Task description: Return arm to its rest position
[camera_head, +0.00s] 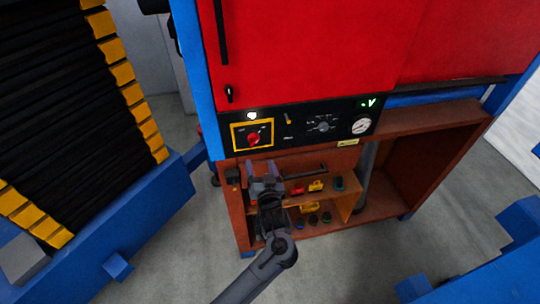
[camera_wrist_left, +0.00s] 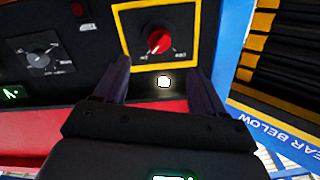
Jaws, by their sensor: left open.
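My left gripper (camera_head: 263,168) is open and empty in front of the cabinet, just below the black control panel (camera_head: 290,136). In the left wrist view its two dark fingers (camera_wrist_left: 158,72) are spread, with a gap between them. The red rotary switch (camera_head: 253,139), inside a yellow square frame, sits just above the gripper in the head view. The switch also shows beyond the fingertips in the left wrist view (camera_wrist_left: 158,40), apart from them. A white lamp (camera_head: 252,115) near the switch is lit. My right gripper is not in view.
A shelf (camera_head: 345,190) below the panel holds small red, yellow and green parts. A red door (camera_head: 310,50) is above. A pressure gauge (camera_head: 361,125) and a green display (camera_head: 368,104) are at the panel's right. A blue-framed rack (camera_head: 130,215) of dark sheets stands left.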

